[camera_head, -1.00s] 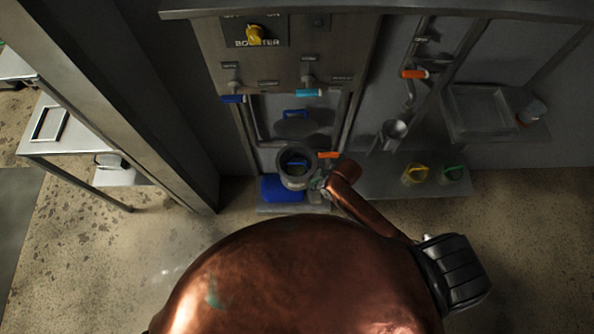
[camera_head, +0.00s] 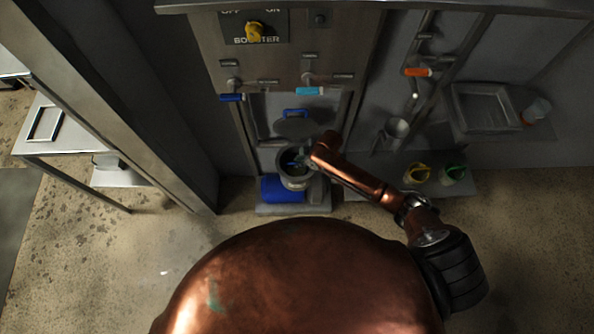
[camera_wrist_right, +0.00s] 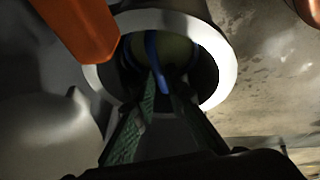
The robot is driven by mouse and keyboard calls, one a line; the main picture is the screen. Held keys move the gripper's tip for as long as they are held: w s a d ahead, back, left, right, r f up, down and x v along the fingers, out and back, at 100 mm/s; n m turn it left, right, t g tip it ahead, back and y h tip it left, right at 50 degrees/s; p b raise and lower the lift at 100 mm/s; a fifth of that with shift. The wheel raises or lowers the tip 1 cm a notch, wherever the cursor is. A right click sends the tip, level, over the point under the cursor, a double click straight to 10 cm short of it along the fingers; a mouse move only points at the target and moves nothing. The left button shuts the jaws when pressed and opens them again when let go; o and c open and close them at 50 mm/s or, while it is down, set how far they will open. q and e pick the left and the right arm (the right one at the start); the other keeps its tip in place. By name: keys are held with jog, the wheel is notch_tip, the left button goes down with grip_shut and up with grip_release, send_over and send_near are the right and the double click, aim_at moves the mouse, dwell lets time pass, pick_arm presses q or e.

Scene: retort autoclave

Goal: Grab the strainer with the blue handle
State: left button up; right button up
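The blue handle (camera_head: 290,164) shows inside the mouth of a grey cylindrical vessel (camera_head: 295,183), low on the back-wall unit. The strainer body is hidden inside. In the right wrist view the blue handle (camera_wrist_right: 154,55) stands as a narrow loop within the vessel's bright round rim (camera_wrist_right: 216,62). My right gripper (camera_wrist_right: 170,92) points into this opening, its green-padded fingers spread apart. The handle's near end lies between or just beyond the fingertips; I cannot tell if they touch it. In the head view the right gripper (camera_head: 305,160) is at the vessel's mouth. My left gripper is out of view.
An orange handle (camera_wrist_right: 80,28) is close beside the opening. Yellow (camera_head: 417,173) and green (camera_head: 453,172) handled items stand on the right shelf. A post (camera_head: 110,110) is left.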

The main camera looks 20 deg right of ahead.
aim_at(290, 170)
jog(key=b+x, duration=0.1)
jog(key=x, duration=0.2)
jog(key=shift+w+a+f, duration=0.1)
jog(key=shift+f, duration=0.15)
grip_shut()
jog(key=shift+r, duration=0.1)
dwell(0.4)
